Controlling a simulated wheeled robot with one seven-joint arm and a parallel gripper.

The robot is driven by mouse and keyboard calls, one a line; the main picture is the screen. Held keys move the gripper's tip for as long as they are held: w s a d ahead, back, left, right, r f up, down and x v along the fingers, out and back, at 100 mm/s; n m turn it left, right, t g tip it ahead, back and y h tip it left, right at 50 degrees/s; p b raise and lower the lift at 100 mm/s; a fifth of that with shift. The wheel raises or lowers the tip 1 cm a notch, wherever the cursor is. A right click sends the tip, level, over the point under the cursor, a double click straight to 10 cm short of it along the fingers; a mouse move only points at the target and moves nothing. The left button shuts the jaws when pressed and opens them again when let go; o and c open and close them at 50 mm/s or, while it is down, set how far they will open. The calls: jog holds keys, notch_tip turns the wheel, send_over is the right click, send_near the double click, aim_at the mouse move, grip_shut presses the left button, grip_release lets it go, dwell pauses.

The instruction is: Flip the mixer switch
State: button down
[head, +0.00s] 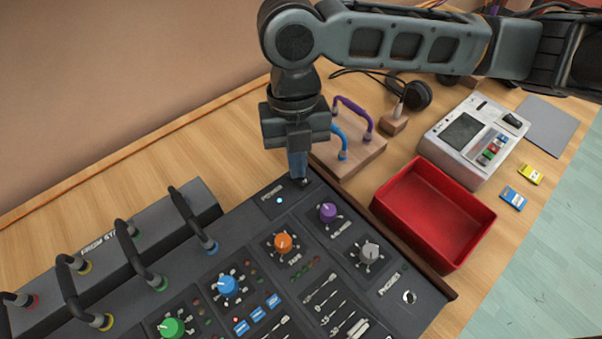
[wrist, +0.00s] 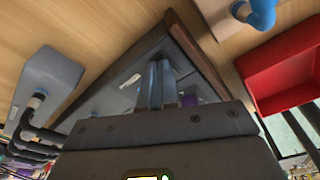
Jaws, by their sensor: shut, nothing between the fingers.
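The dark mixer (head: 376,315) lies on the wooden table, with its top corner under my gripper. My gripper (head: 299,178) points down and is shut and empty, its fingertips at the small black switch (head: 303,182) by the POWER label. I cannot tell whether the fingers touch the switch, as they partly hide it. A small light (head: 279,200) next to the label glows bluish white. In the wrist view my shut fingers (wrist: 158,68) reach over the mixer's corner (wrist: 113,75), and the switch is hidden behind them.
Coloured knobs, including a purple one (head: 328,212), stand up from the mixer. A red tray (head: 437,212) is to its right. A wooden block (head: 368,160) with blue and purple handles stands behind. Looped cables (head: 191,217) rise on the left.

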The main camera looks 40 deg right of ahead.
notch_tip(320, 180, up, 7)
jog(key=p, duration=0.5)
dwell(0.3)
dwell(0.5)
